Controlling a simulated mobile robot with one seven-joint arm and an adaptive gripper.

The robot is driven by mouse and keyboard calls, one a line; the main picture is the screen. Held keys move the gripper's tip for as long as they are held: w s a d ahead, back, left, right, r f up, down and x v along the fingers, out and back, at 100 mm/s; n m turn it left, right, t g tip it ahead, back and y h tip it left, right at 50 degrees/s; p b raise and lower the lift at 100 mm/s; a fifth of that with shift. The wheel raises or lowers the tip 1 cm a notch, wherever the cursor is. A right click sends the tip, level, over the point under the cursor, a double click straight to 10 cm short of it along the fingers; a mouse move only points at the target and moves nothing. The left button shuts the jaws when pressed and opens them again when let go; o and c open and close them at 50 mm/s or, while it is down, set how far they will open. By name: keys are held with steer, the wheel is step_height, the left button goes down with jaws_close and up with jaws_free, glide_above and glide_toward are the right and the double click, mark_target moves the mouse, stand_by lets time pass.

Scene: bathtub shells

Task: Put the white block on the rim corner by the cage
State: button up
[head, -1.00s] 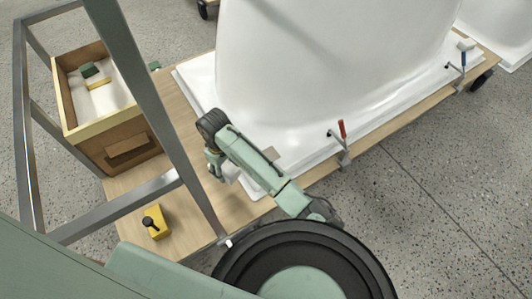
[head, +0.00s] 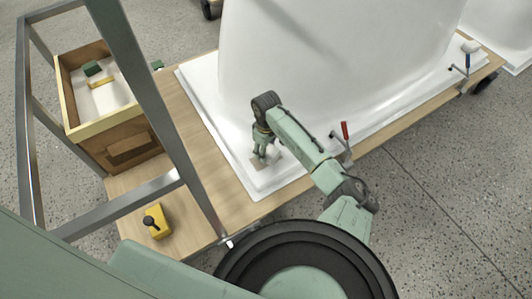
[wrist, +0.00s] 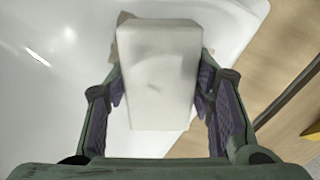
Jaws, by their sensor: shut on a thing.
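My gripper (head: 262,155) is over the near corner of the white tub shell's rim (head: 262,186), beside the cage. It is shut on the white block (wrist: 157,75), which fills the middle of the wrist view between both finger pads. In the head view the block (head: 274,153) is mostly hidden by my fingers. A brownish patch (head: 258,165) shows on the rim corner under the gripper, and part of it shows behind the block in the wrist view (wrist: 123,18). I cannot tell whether the block touches the rim. The grey metal cage (head: 199,205) stands left of the corner.
A wooden box (head: 112,144) with a green block (head: 92,68) and a yellowish piece inside stands behind the cage bars. A yellow object with a black knob (head: 157,221) lies on the wooden board (head: 205,160). A red-handled clamp (head: 344,137) stands at the rim's near edge.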

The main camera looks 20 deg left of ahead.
steer(key=shift+f, duration=1.25)
steer(key=shift+f, duration=0.15)
steer(key=o, duration=0.8)
step_height(320, 180, up, 12)
steer(key=shift+r+p, duration=0.15)
steer(key=shift+p, duration=0.2)
